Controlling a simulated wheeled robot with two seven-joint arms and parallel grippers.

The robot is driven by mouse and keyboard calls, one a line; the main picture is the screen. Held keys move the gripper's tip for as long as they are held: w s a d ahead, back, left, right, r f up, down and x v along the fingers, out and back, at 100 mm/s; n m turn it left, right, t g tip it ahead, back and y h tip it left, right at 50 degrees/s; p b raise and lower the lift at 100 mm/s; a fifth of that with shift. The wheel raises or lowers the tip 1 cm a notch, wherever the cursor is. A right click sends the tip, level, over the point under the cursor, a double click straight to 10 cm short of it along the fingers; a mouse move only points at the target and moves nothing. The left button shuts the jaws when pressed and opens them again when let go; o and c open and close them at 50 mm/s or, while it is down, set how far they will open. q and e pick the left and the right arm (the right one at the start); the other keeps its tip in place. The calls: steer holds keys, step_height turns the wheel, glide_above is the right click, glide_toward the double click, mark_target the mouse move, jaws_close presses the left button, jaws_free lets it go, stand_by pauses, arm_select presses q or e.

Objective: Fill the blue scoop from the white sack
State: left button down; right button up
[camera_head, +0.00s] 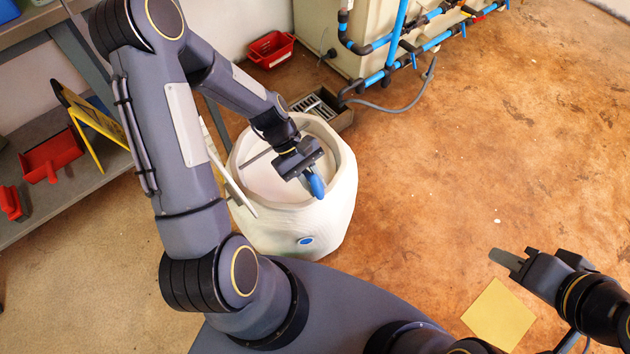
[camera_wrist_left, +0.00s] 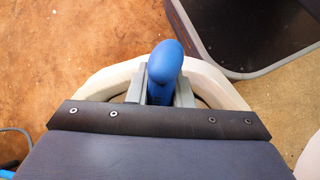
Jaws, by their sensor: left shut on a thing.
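The white sack (camera_head: 334,212) stands open on the floor in front of my base, with a pale inside and a small blue mark on its front. My left gripper (camera_head: 310,178) is over the sack's opening, near its right front rim, and is shut on the blue scoop (camera_head: 316,187). In the left wrist view, the scoop's blue handle (camera_wrist_left: 164,72) sits between the two fingers, with part of the white sack's rim (camera_wrist_left: 105,82) behind it. The scoop's bowl is hidden, so its contents cannot be told. My right gripper (camera_head: 507,259) is away at the lower right; its finger gap is unclear.
A shelf (camera_head: 75,195) with red scoops or dustpans (camera_head: 52,155) stands at the left. A red bin (camera_head: 271,50) and a floor drain (camera_head: 322,108) lie behind the sack. Blue pipes (camera_head: 398,40) run at the back. A yellow square (camera_head: 498,315) lies at lower right. The floor right of the sack is clear.

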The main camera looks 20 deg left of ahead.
mark_target(313, 199)
arm_select(q)
steer(key=shift+s+d+f+t+y+b, duration=0.15)
steer(key=shift+f+t+y+b, duration=0.2)
steer(key=shift+f, duration=0.2)
steer(key=shift+s+d+f+t+y+b, duration=0.1)
steer(key=shift+f+t+y+b, duration=0.1)
steer(key=shift+f+y, duration=0.3)
steer(key=shift+s+d+f+t+y+b, duration=0.1)
steer(key=shift+s+f+t+y+b, duration=0.2)
steer(key=shift+f, duration=0.25)
steer(key=shift+s+f+t+y+b, duration=0.2)
steer(key=shift+f+y+b, duration=0.15)
steer(key=shift+f, duration=0.15)
steer(key=shift+s+r+m+p, duration=0.1)
steer(key=shift+r+m+p, duration=0.2)
steer(key=shift+r+p, duration=0.15)
steer(key=shift+d+r+t+y+p, duration=0.3)
steer(key=shift+y+p, duration=0.2)
steer(key=shift+p, duration=0.2)
steer(key=shift+w+r+t+y+p, duration=0.25)
steer(key=shift+r+y+p, duration=0.4)
steer(key=shift+p, duration=0.55)
steer(key=shift+r+p, duration=0.35)
steer(key=shift+r, duration=0.15)
